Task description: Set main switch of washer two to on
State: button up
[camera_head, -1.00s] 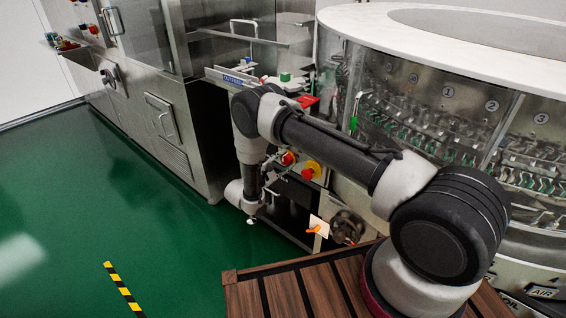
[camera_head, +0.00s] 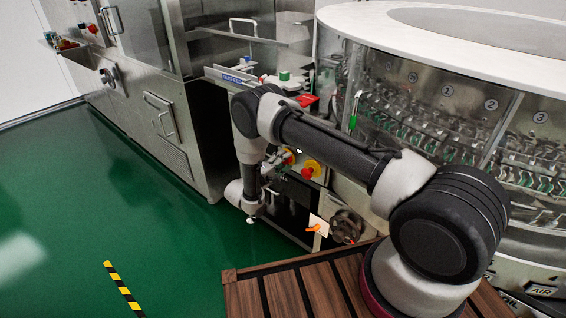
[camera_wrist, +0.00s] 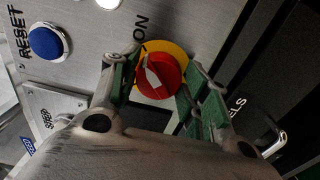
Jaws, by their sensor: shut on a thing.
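The main switch is a red rotary knob (camera_wrist: 160,76) on a yellow round plate (camera_wrist: 178,49), set in a metal panel in the wrist view. The word ON is printed above it. A pale pointer mark on the knob slants up and left, roughly toward that word. My gripper (camera_wrist: 157,82) has its green-padded fingers on either side of the knob and is shut on it. In the head view my gripper (camera_head: 276,164) is at the panel, partly covering the red switch (camera_head: 289,157). Its washer number is not readable.
A blue RESET button (camera_wrist: 46,41) is left of the switch. In the head view another red knob on a yellow plate (camera_head: 311,170) is just right of my gripper. A handwheel (camera_head: 346,226) is below, and the glazed round washer (camera_head: 450,110) is on the right.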

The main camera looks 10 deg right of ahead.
jog(key=shift+f, duration=0.1)
dwell(0.5)
jog(key=o, duration=1)
jog(key=v, duration=1.2)
